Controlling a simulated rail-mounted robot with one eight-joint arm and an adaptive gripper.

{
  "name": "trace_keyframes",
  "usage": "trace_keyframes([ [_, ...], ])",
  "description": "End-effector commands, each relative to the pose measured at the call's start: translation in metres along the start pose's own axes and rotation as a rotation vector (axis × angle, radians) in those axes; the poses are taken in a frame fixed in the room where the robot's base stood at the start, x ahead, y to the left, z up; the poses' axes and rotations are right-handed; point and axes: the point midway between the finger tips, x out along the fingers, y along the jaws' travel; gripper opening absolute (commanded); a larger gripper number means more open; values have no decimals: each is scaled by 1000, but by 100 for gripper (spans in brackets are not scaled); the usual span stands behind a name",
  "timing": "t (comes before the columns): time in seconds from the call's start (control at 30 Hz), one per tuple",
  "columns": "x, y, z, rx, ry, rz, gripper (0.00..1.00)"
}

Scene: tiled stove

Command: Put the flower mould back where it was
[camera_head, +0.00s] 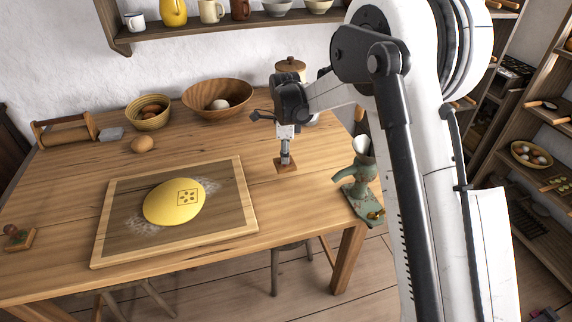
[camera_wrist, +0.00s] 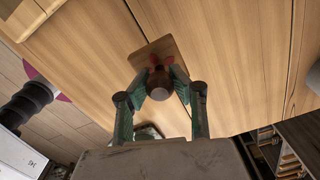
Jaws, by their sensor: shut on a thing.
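My gripper (camera_head: 285,154) is shut on the handle of the flower mould (camera_head: 287,167), a small square wooden block, at the right part of the table. In the wrist view, the fingers (camera_wrist: 161,86) close around a round brown knob, and the mould's square plate (camera_wrist: 152,50) with red marks lies beyond it. The plate is on the tabletop or just above it; I cannot tell which. Its underside is hidden. A yellow dough oval (camera_head: 160,207) lies on the board, with a square dotted imprint on its right part.
The wooden board (camera_head: 247,217) lies left of my gripper. A green grinder (camera_head: 355,185) stands close on the right, at the table edge. Another small stamp (camera_head: 19,238) is at the far left. Bowls (camera_head: 232,93) and a lidded jar (camera_head: 291,68) stand at the back.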

Motion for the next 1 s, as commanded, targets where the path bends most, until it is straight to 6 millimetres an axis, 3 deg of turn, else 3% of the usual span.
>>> trace_keyframes([
  [0.17,10,-1,-2,0,0,0,0],
  [0.4,40,-1,-2,0,0,0,0],
  [0.8,46,-1,-2,1,0,0,0],
  [0.83,46,-1,-2,1,0,0,21],
  [1.0,44,-1,-2,1,0,0,39],
])
